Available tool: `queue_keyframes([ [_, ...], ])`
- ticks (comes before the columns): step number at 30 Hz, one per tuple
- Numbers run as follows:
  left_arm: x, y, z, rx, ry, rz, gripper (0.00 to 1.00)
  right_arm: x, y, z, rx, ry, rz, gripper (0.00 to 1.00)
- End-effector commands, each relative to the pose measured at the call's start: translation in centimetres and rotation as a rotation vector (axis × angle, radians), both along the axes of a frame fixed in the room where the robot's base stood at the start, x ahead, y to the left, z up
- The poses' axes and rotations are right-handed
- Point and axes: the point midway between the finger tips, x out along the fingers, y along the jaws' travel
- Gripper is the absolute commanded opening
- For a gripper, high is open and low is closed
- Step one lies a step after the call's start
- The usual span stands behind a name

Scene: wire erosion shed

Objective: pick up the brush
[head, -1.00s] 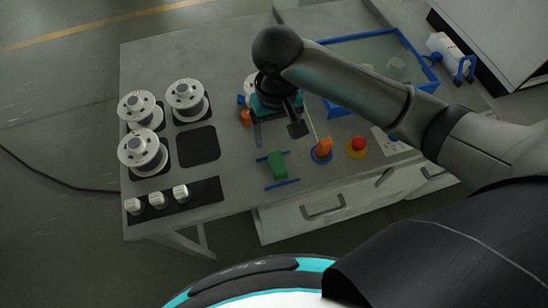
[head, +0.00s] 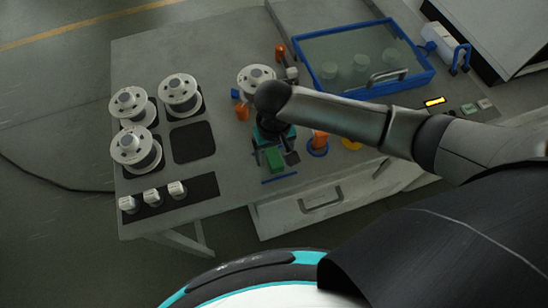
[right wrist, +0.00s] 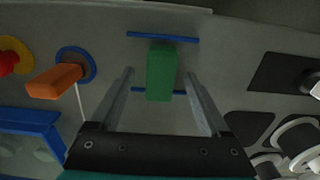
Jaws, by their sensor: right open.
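A green block (head: 275,161), which may be the brush's handle, lies across two thin blue strips near the table's front edge. No bristles show on it. My right gripper (head: 277,155) is open and points down over it. In the right wrist view the green block (right wrist: 161,70) appears between the tips of the two open fingers (right wrist: 160,77). I cannot tell how far above it they are, and nothing is held. An orange handle (right wrist: 55,82) with a thin pale stem stands at a blue ring beside it. My left gripper is not in view.
White spools (head: 135,148) stand at the left, behind small white knobs (head: 153,197). A blue-framed tank (head: 330,42) with a clear lid is at the back right.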

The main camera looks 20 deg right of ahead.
Motion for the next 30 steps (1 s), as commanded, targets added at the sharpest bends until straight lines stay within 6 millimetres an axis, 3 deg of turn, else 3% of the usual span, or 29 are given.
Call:
queue_keyframes([
  [5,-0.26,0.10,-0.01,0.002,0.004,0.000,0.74,-0.02,0.03,0.03,0.000,0.000,0.001,0.78],
  [25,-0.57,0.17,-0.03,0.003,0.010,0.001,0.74,-0.01,0.04,0.08,0.001,0.000,0.000,0.02],
  [30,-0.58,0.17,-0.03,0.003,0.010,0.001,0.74,0.01,0.05,0.09,0.001,0.000,0.000,0.00],
])
